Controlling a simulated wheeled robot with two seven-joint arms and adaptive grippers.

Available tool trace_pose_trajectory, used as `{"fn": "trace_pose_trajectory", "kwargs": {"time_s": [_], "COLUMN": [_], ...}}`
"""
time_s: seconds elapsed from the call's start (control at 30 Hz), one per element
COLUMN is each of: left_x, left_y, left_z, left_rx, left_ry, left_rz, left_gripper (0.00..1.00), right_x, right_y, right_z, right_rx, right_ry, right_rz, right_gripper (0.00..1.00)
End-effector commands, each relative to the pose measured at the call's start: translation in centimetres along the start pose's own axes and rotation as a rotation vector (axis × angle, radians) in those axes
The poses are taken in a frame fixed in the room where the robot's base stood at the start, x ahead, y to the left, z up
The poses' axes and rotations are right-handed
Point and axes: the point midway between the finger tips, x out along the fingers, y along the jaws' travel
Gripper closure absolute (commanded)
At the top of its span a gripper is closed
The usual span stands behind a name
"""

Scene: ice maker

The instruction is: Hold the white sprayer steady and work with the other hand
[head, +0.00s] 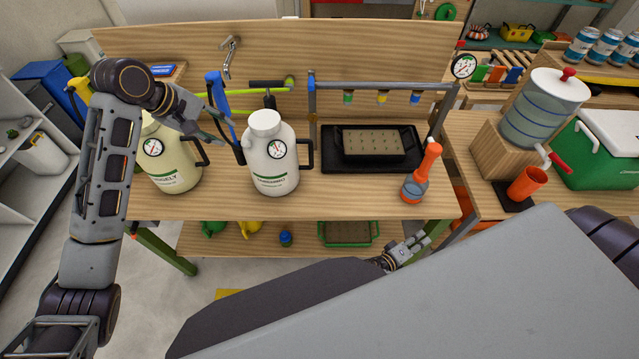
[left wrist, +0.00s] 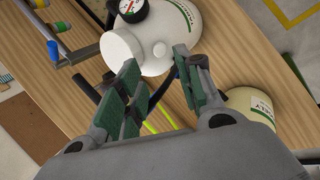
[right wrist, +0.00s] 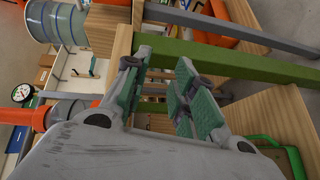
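The white sprayer (head: 274,165) stands upright on the wooden bench, with a round gauge and green lettering on its front. A black handle is on its right side, and a blue-gripped lever (head: 217,95) rises at its left. My left gripper (head: 224,135) is just left of the sprayer's upper part. In the left wrist view its green-padded fingers (left wrist: 158,88) are spread apart near the white cap, with nothing clearly between them. My right gripper (head: 415,245) is low at the bench's front edge. In the right wrist view its fingers (right wrist: 155,90) are apart and empty.
A cream sprayer (head: 172,165) stands left of the white one. A black tray (head: 330,160) and an orange-necked bottle (head: 417,185) are to the right. A metal rail with hanging nozzles spans above the tray. A green bench leg (right wrist: 240,62) is close to my right gripper.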

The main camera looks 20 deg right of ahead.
Motion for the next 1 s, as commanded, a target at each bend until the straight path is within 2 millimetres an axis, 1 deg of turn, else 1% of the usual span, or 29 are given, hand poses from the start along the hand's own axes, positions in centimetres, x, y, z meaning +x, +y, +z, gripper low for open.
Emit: {"fn": "trace_pose_trajectory", "kwargs": {"time_s": [0.03, 0.17, 0.2, 0.33, 0.4, 0.47, 0.5, 0.77, 0.8, 0.87, 1.0], "left_x": [0.0, 0.0, 0.0, 0.0, 0.0, 0.0, 0.0, 0.0, 0.0, 0.0, 0.0], "left_y": [0.0, 0.0, 0.0, 0.0, 0.0, 0.0, 0.0, 0.0, 0.0, 0.0, 0.0], "left_z": [0.0, 0.0, 0.0, 0.0, 0.0, 0.0, 0.0, 0.0, 0.0, 0.0, 0.0], "left_rx": [0.0, 0.0, 0.0, 0.0, 0.0, 0.0, 0.0, 0.0, 0.0, 0.0, 0.0], "left_ry": [0.0, 0.0, 0.0, 0.0, 0.0, 0.0, 0.0, 0.0, 0.0, 0.0, 0.0], "left_rz": [0.0, 0.0, 0.0, 0.0, 0.0, 0.0, 0.0, 0.0, 0.0, 0.0, 0.0], "left_gripper": [0.64, 0.64, 0.64, 0.64, 0.64, 0.64, 0.64, 0.64, 0.64, 0.64, 0.64], "right_x": [-0.2, -1.1, -1.5, -3.4, -4.8, -6.0, -6.8, -12.0, -12.9, -14.2, -17.6], "right_y": [1.6, 5.7, 7.0, 10.7, 12.1, 12.8, 13.3, 14.2, 14.4, 14.6, 15.2], "right_z": [-0.6, -2.0, -2.5, -4.6, -6.3, -8.0, -9.2, -16.9, -18.0, -19.7, -23.4], "right_rx": [0.038, 0.151, 0.191, 0.352, 0.448, 0.527, 0.579, 0.849, 0.886, 0.941, 1.062], "right_ry": [0.007, 0.029, 0.038, 0.086, 0.124, 0.161, 0.186, 0.348, 0.372, 0.407, 0.485], "right_rz": [0.046, 0.168, 0.204, 0.293, 0.309, 0.301, 0.291, 0.129, 0.099, 0.053, -0.064], "right_gripper": [0.74, 0.74, 0.74, 0.74, 0.74, 0.74, 0.74, 0.74, 0.74, 0.74, 0.74]}}
